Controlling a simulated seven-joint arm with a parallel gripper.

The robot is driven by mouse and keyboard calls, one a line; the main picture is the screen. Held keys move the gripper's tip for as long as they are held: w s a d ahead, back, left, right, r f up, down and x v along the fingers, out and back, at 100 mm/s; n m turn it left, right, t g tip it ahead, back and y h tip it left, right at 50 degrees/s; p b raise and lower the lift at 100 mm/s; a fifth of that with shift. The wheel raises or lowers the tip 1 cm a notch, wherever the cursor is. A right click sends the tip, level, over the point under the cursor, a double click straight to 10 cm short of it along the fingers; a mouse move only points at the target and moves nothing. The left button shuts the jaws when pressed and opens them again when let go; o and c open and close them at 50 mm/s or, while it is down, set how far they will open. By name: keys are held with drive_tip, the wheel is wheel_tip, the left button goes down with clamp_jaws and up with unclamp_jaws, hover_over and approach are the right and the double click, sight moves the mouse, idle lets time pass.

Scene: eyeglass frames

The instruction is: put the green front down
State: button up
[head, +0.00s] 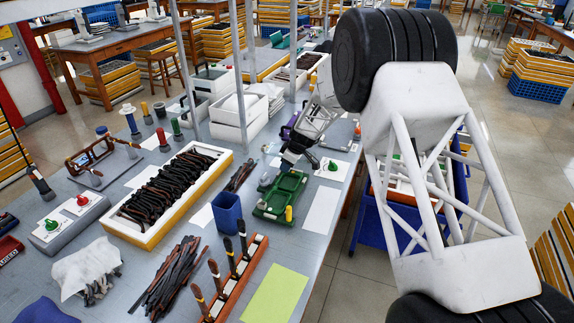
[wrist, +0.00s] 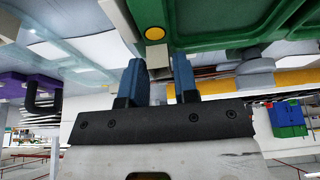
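No separate green eyeglass front can be made out in either view. A green tray (head: 281,194) with raised edges lies on the grey table near the middle, and its corner fills the top of the wrist view (wrist: 225,25). A yellow peg at the tray shows as a yellow disc (wrist: 155,33) in the wrist view. My gripper (wrist: 158,72) has two blue fingers part way apart, with their tips near the tray edge. In the head view my gripper (head: 288,160) is small and tilted down by the tray's far end.
A blue cup (head: 227,213) stands left of the tray. White sheets (head: 321,210) lie to the right, by the table edge. A blue bin stands below.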

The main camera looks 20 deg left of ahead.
drive_tip(key=shift+o, duration=1.2)
drive_tip(key=shift+r, duration=0.15)
drive_tip(key=v, duration=1.2)
drive_tip(key=shift+d, duration=0.1)
